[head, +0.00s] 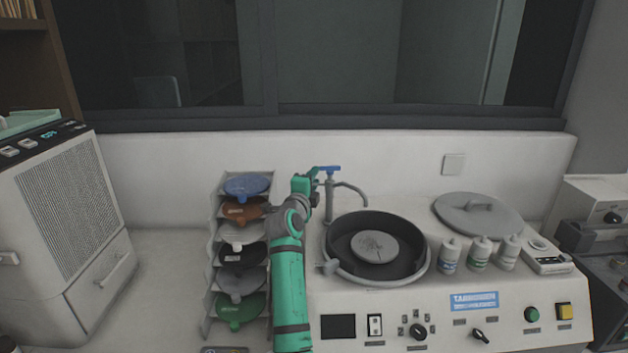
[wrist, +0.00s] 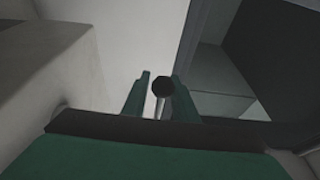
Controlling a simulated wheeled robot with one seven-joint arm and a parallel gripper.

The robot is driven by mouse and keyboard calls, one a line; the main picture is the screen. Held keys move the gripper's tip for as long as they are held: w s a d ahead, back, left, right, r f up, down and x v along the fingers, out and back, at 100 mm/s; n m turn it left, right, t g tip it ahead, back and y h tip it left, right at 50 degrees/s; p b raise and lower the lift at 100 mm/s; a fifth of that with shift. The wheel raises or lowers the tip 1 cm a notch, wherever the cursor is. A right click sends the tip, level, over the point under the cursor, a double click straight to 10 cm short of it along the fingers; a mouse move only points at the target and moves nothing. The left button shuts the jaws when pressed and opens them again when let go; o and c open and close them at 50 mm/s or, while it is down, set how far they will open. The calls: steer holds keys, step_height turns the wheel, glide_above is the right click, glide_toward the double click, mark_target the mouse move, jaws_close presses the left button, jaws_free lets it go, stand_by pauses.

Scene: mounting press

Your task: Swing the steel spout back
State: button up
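The steel spout (head: 353,191) curves from the tap's upright post (head: 329,200) toward the right, its free end hanging over the left rear part of the round black bowl. A blue lever (head: 328,168) tops the post. My gripper (head: 313,176) is up beside the post, just left of it and near lever height; its fingers are hard to make out there. In the wrist view my gripper (wrist: 160,80) shows two green fingers standing apart. A dark round end on a thin pale stem (wrist: 162,88) appears between them; I cannot tell which part it is or whether they touch it.
The black bowl (head: 340,238) holds a grey disc. A grey lid (head: 478,214) and several white bottles (head: 479,252) stand to its right. A rack of coloured discs (head: 213,262) stands close left of my arm. A dark-framed window (head: 330,120) is behind.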

steer(key=shift+c, duration=0.6)
jaws_close()
